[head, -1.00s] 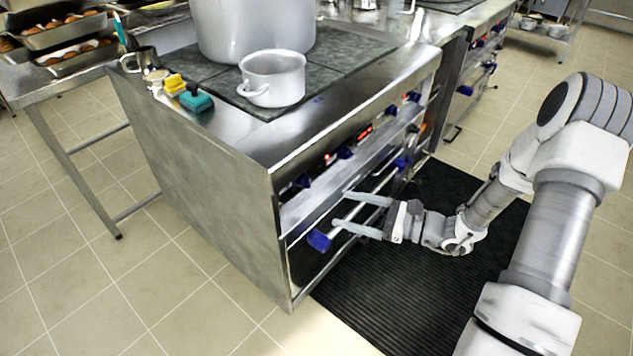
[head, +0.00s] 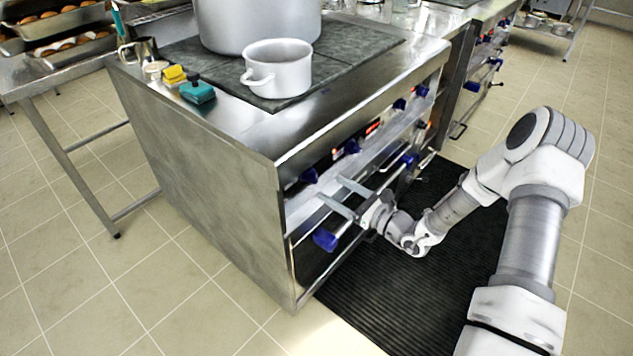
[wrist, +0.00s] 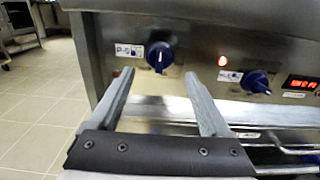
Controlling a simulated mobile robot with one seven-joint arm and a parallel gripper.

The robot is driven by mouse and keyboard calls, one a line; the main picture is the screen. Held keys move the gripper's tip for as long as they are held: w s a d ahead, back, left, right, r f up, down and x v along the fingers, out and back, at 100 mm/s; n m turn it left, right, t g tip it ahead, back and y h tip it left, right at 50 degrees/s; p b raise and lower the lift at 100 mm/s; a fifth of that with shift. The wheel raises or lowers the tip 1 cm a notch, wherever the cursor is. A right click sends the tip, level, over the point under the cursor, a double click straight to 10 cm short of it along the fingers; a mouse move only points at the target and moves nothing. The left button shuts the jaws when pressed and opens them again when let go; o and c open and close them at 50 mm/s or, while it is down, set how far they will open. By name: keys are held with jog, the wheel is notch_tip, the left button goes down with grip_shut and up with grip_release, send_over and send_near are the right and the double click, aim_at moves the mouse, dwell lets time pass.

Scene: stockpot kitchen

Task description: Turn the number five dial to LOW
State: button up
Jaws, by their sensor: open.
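Blue dials line the steel range front. In the wrist view one dial (wrist: 159,56) is straight ahead, just beyond and between my fingertips, beside a small white label. A second dial (wrist: 257,81) is to its right, below a lit red lamp. In the head view the nearest dial (head: 309,176) and another dial (head: 351,146) sit above the steel ledge.
A blue-ended oven handle (head: 325,240) juts out below my gripper. A red display (wrist: 302,83) is right of the second dial. A small white pot (head: 280,72) and a large stockpot (head: 258,25) stand on the range. The black mat (head: 400,300) is clear.

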aim_at(316, 179)
jog(key=b+x, duration=0.1)
jog(key=x, duration=0.5)
jog(key=shift+w+a, duration=0.2)
jog(key=shift+a, duration=0.1)
grip_shut()
